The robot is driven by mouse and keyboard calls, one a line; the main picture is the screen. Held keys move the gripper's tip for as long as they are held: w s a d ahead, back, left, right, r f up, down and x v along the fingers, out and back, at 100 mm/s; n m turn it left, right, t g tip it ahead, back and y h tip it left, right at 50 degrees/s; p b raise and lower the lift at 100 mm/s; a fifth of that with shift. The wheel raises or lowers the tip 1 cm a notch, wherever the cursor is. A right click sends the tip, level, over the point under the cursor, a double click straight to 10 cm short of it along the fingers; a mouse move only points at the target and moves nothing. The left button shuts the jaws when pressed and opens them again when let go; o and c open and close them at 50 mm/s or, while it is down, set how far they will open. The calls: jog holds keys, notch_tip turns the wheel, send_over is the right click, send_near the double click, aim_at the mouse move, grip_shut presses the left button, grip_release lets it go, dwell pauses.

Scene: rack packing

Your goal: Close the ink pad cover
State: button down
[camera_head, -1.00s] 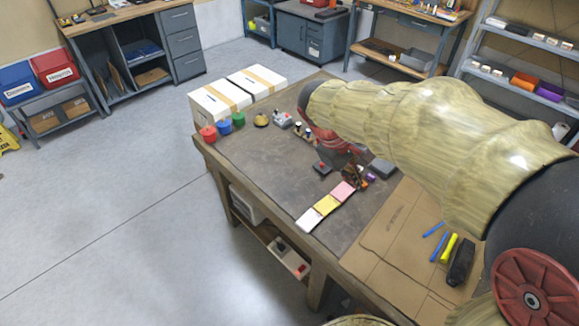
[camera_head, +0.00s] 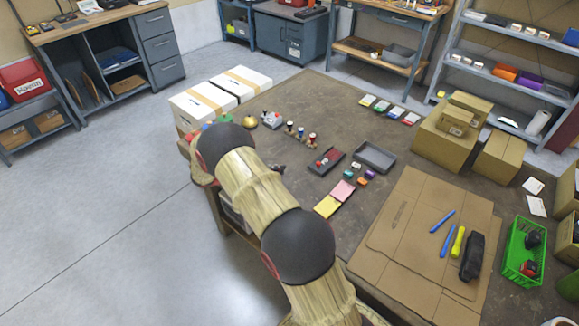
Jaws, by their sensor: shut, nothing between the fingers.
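The ink pad (camera_head: 326,161) lies on the workbench, a dark grey shallow case with a red pad inside, face up and uncovered. A dark object lies on or against the red pad; it is too small to tell what it is. Just right of it is a grey shallow tray-like piece (camera_head: 375,157), open side up, which may be the cover. I cannot tell whether the two are hinged together. My arm bends away to the left edge of the bench, and my gripper is hidden, well apart from the ink pad.
Stamps (camera_head: 300,132) stand behind the ink pad. Small coloured blocks and sticky notes (camera_head: 342,190) lie in front. Cardboard boxes (camera_head: 446,136) stand at right, flat cardboard (camera_head: 398,222) with markers nearer. White boxes (camera_head: 202,103) stand at the far left corner.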

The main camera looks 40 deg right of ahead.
jog(key=shift+w+f, duration=0.25)
jog(key=shift+f, duration=0.15)
jog(key=shift+d+f, duration=0.1)
jog(key=b, duration=0.4)
send_near(322, 159)
jog(key=s, duration=0.4)
jog(key=shift+s+d, duration=0.2)
jog(key=shift+s, duration=0.15)
jog(key=shift+r, duration=0.2)
jog(key=d, duration=0.6)
jog(key=w+d, duration=0.1)
jog(key=d, duration=0.2)
jog(key=shift+a, duration=0.1)
jog(key=p+v, duration=0.4)
jog(key=v, duration=1)
jog(key=shift+s+f, duration=0.1)
jog(key=shift+s, duration=0.1)
